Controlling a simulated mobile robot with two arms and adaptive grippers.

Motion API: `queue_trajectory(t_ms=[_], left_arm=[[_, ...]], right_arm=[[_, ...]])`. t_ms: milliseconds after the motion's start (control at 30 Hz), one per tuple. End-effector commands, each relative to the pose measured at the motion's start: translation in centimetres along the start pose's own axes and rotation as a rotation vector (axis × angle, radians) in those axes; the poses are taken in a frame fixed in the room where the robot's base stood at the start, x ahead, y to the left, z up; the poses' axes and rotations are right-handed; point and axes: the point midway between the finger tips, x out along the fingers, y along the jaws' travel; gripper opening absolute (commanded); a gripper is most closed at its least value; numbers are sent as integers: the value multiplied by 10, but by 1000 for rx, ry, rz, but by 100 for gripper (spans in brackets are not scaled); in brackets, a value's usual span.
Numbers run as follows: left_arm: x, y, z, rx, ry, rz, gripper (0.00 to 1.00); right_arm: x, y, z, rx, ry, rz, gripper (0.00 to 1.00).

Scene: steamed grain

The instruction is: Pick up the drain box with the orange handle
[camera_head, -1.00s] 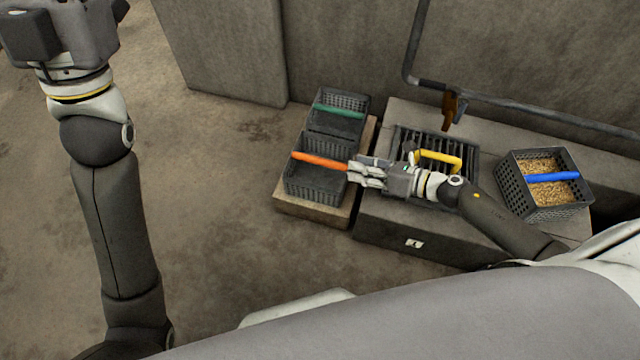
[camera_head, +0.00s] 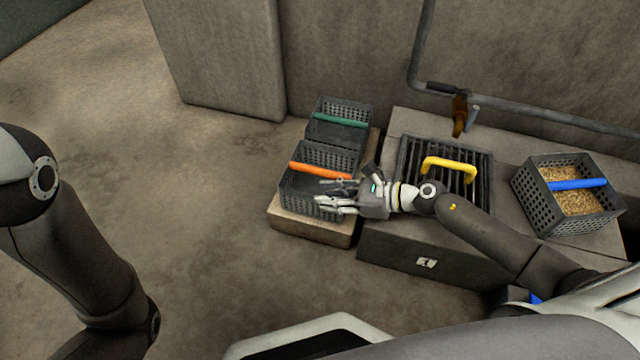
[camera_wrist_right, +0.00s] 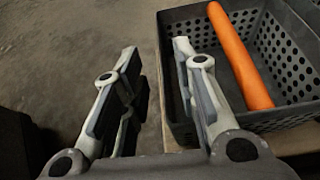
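The drain box with the orange handle (camera_head: 318,171) is a dark perforated basket on a low block at the left of the stone ledge. Its orange handle (camera_wrist_right: 238,55) and black wall (camera_wrist_right: 183,24) also show at the right of the right wrist view. My right gripper (camera_head: 322,195) is over the near part of this box in the head view. My left gripper is out of the head view; only part of that arm shows at the left.
A box with a green handle (camera_head: 340,121) stands just behind. A yellow handle (camera_head: 448,166) sits on a dark grate (camera_head: 412,152) on the ledge. A box of grain with a blue handle (camera_head: 578,184) stands at the right. A brown tap (camera_head: 460,117) and pipe run along the wall.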

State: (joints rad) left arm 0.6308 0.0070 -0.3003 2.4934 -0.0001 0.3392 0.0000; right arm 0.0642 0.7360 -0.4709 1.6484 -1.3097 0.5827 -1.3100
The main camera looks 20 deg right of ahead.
Motion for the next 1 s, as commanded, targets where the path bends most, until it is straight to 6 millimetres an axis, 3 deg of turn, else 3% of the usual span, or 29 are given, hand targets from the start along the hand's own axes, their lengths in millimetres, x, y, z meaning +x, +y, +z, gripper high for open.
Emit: queue_trajectory(t_ms=[333, 667, 867, 1000], left_arm=[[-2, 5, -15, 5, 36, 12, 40], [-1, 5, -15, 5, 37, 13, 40], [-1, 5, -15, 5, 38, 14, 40], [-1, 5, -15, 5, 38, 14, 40]], right_arm=[[52, 0, -1, 0, -2, -1, 28], [58, 0, 0, 0, 0, -1, 28], [58, 0, 0, 0, 0, -1, 2], [57, 0, 0, 0, 0, -1, 0]])
